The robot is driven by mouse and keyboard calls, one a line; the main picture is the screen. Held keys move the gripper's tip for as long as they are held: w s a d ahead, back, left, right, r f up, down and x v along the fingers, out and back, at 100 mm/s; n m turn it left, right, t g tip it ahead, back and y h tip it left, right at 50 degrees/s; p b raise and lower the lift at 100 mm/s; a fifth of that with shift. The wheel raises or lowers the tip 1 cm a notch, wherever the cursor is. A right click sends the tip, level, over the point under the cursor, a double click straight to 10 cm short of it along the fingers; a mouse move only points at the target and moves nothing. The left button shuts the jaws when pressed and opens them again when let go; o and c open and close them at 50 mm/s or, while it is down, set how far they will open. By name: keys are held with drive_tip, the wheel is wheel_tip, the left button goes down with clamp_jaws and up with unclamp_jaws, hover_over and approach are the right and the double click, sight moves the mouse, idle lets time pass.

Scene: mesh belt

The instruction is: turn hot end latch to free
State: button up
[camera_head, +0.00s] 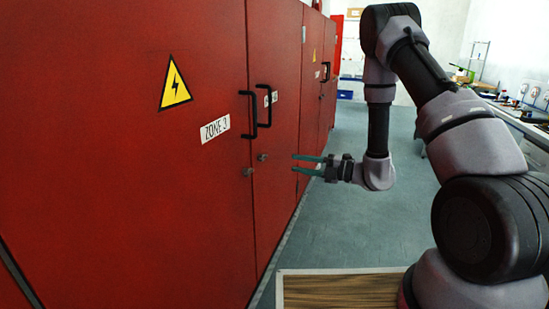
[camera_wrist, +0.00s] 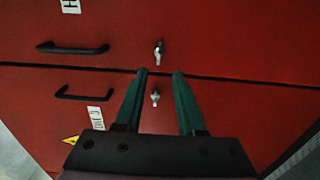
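Two small metal latches sit on the red cabinet doors either side of a vertical seam. The far-door latch (camera_head: 262,157) is on the door whose label begins with "H" in the wrist view, where this latch (camera_wrist: 159,50) lies just beyond my fingertips. The near-door latch (camera_head: 247,171) is on the ZONE 3 door; in the wrist view it (camera_wrist: 155,96) shows between my fingers. My gripper (camera_head: 293,163) is open and empty, its two green fingers pointing at the doors, apart from them. The fingers (camera_wrist: 160,73) straddle the seam area in the wrist view.
Black bar handles (camera_head: 249,114) (camera_head: 266,106) stand out from both doors above the latches. A yellow warning sign (camera_head: 175,84) and the ZONE 3 label (camera_head: 215,128) are on the near door. A wooden-topped surface (camera_head: 340,290) is below. The grey floor aisle (camera_head: 345,215) is clear.

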sight(262, 157)
drive_tip(key=x, duration=1)
drive_tip(key=shift+a, duration=0.1)
clamp_jaws()
